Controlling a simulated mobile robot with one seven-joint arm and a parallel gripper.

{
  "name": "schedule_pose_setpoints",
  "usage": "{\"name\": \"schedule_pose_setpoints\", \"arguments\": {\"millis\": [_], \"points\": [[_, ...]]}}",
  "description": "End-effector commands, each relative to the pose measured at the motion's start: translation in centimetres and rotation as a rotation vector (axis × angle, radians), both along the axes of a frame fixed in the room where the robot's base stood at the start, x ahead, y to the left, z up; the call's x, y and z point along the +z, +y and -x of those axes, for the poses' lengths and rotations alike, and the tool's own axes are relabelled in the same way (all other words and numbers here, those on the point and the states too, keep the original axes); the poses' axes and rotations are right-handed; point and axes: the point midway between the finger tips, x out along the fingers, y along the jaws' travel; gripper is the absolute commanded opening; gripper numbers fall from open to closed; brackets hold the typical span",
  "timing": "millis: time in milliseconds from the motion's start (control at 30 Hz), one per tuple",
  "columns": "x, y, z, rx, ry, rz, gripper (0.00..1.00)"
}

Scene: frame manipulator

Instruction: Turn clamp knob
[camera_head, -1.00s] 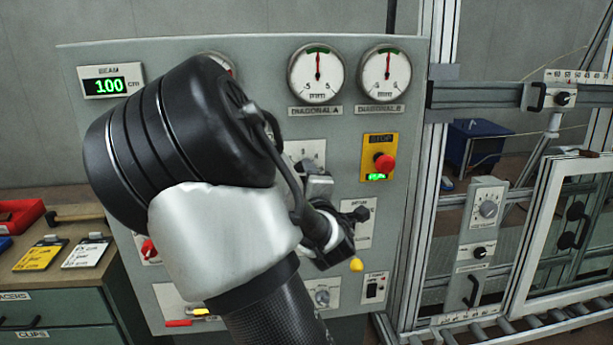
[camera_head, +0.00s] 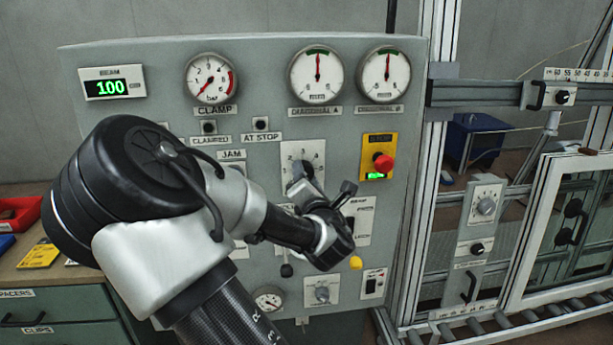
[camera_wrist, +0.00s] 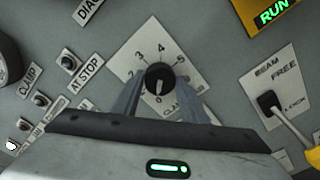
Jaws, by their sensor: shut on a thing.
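The clamp knob (camera_wrist: 159,76) is a round black knob with a pale mark on its lower side in the wrist view. It sits on a white numbered scale plate (camera_wrist: 137,67), whose plate also shows in the head view (camera_head: 303,152). My gripper (camera_wrist: 157,88) has one finger on each side of the knob and is shut on it. The clamp gauge (camera_head: 211,79) has a red needle pointing to the lower left, near the low end.
A red stop button (camera_head: 383,162) on a yellow plate is right of my gripper. A beam lever (camera_wrist: 270,103) with a yellow-tipped part beside it is close on the right in the wrist view. Below the clamp gauge are the clamped lamp (camera_head: 209,127) and at-stop lamp (camera_head: 261,124).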

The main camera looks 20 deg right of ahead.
Motion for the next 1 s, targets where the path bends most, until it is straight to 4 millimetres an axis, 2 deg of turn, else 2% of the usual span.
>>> {"name": "schedule_pose_setpoints", "arguments": {"millis": [300, 767, 800, 900, 1000], "points": [[0.50, -0.04, -0.12, 0.001, 0.014, 0.091, 0.17], [0.53, -0.04, -0.16, 0.000, 0.016, 0.101, 0.17], [0.53, -0.04, -0.16, 0.000, 0.016, 0.101, 0.44], [0.43, -0.03, -0.12, 0.001, 0.018, 0.100, 0.58], [0.32, -0.02, -0.09, 0.001, 0.021, 0.099, 0.58]]}}
